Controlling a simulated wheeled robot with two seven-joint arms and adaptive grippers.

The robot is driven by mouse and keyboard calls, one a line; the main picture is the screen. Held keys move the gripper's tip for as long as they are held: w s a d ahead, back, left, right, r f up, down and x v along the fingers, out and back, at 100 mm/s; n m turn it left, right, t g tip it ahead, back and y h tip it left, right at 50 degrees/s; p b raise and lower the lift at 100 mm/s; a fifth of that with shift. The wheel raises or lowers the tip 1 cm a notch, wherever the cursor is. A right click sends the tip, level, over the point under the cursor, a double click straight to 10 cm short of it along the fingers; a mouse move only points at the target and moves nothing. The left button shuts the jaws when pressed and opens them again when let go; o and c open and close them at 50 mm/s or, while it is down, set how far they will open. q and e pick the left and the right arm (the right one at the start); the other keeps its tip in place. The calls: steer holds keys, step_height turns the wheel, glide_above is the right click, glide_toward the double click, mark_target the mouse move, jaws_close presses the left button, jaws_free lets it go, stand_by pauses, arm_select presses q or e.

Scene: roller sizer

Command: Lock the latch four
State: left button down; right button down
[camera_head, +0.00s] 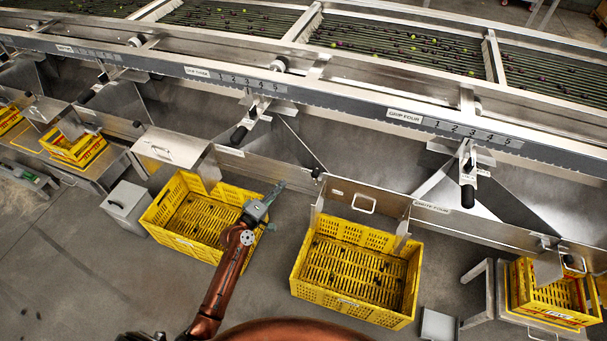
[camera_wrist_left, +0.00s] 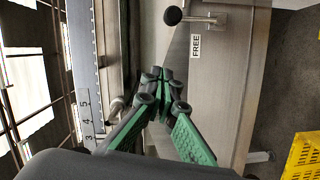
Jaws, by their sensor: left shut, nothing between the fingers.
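My left gripper (camera_head: 279,187) is shut and empty, above the rear right corner of the middle-left yellow crate. Its green-padded fingers come together in the left wrist view (camera_wrist_left: 162,77). A small latch with a black knob (camera_head: 316,172) is right of the fingertips, apart from them. In the left wrist view, a black knob (camera_wrist_left: 173,15) on a metal rod is beyond the fingertips, beside a label reading FREE (camera_wrist_left: 195,46). Another black-knobbed latch (camera_head: 568,260) is at the right end of the panel labelled CHUTE FOUR (camera_head: 431,207). No latch number is readable. My right gripper is out of view.
Yellow crates (camera_head: 302,285) stand below the chutes. A black-handled lever (camera_head: 468,192) hangs below the GRIP FOUR scale (camera_head: 405,115), another (camera_head: 240,135) below the GRIP THREE scale. A raised metal flap with a handle (camera_head: 363,203) stands behind the middle crate.

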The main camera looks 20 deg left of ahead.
arm_select(q)
steer(key=shift+f, duration=0.1)
steer(key=w+d+f+b, duration=0.1)
steer(key=w+d, duration=0.5)
steer(key=w, duration=0.3)
steer(key=shift+w+d+f+b, duration=0.25)
steer(key=shift+d+f+b, duration=0.05)
steer(key=shift+f+b, duration=0.05)
stand_by(0.3)
